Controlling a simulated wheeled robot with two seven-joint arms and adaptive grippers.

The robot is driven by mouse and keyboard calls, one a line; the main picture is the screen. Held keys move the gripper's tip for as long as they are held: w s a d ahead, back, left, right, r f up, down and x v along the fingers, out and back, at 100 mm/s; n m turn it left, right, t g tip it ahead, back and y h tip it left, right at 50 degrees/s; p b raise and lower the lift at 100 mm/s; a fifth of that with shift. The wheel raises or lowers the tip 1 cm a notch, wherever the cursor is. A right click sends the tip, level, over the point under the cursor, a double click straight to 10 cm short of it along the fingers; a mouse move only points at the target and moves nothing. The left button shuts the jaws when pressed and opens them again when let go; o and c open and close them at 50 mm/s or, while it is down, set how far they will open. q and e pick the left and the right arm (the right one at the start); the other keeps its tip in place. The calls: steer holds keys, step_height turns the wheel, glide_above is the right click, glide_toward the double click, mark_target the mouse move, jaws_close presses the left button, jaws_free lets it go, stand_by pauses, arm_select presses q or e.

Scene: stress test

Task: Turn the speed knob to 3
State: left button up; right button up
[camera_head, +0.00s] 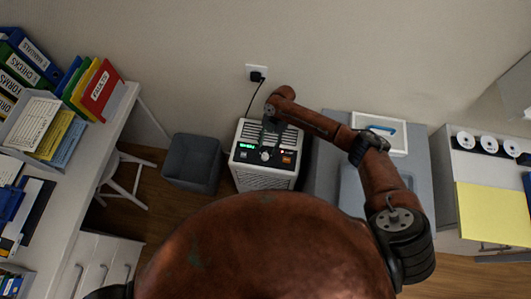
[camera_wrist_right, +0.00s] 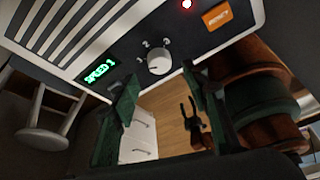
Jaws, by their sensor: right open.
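The white machine (camera_head: 265,180) stands on the floor against the wall, with a dark control panel on its sloped top. The pale speed knob (camera_head: 264,155) sits mid-panel; in the right wrist view the knob (camera_wrist_right: 159,60) has small marks around it. A green display (camera_wrist_right: 99,71) there appears to read SPEED 1. My right gripper (camera_head: 270,126) is above the panel. In the right wrist view its dark green fingers (camera_wrist_right: 161,84) are apart with nothing between them, and the knob shows just beyond the tips, seemingly untouched.
An orange button (camera_wrist_right: 218,16) and a red light (camera_wrist_right: 186,4) sit close to the knob. A grey bin (camera_head: 192,160) stands left of the machine. A desk with binders (camera_head: 102,90) is at the left, and a white tray (camera_head: 385,135) is at the right.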

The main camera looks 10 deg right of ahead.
mark_target(265, 155)
steer(key=shift+x, duration=2.4)
steer(key=c, duration=1.1)
